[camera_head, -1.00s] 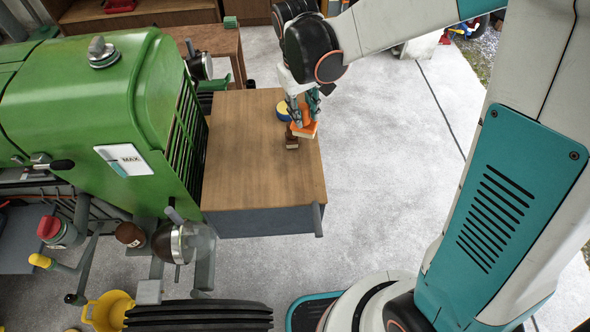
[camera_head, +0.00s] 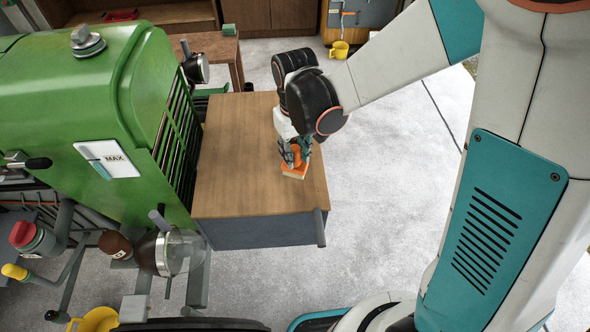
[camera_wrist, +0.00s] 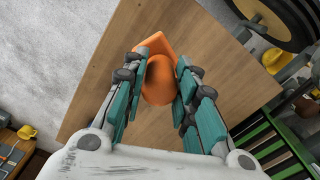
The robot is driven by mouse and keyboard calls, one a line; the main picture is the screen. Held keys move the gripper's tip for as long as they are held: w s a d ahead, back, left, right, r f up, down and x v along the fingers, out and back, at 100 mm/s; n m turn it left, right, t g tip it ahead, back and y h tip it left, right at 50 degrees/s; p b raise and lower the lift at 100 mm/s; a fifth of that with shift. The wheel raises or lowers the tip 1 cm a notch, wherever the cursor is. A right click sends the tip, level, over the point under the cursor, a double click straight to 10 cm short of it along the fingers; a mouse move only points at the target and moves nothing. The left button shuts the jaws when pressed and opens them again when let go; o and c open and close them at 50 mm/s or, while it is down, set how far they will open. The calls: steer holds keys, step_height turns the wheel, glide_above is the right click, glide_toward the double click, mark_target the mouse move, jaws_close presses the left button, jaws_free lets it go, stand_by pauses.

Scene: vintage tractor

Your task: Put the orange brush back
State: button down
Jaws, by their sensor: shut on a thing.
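The orange brush (camera_head: 298,168) is between the fingers of my gripper (camera_head: 295,150), over the right part of the wooden tabletop (camera_head: 235,170). A pale strip shows along its lower edge. I cannot tell whether it touches the tabletop. In the wrist view the brush (camera_wrist: 158,80) points its rounded orange handle toward me, with its wider orange body beyond. The teal-padded fingers of my gripper (camera_wrist: 157,95) stand on both sides of the handle. My wrist hides part of the tabletop in the head view.
The green tractor (camera_head: 90,110) stands close along the table's left side. A second wooden table (camera_head: 210,50) is behind. The left half of the tabletop is bare, and grey floor (camera_head: 385,170) lies open to the right.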

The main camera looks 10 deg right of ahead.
mark_target(295, 165)
steer(key=shift+f+b, duration=1.7)
steer(key=shift+f, duration=1.25)
steer(key=shift+r, duration=0.1)
steer(key=c, duration=1.3)
jaws_free()
step_height(295, 165, up, 12)
steer(key=p, duration=0.8)
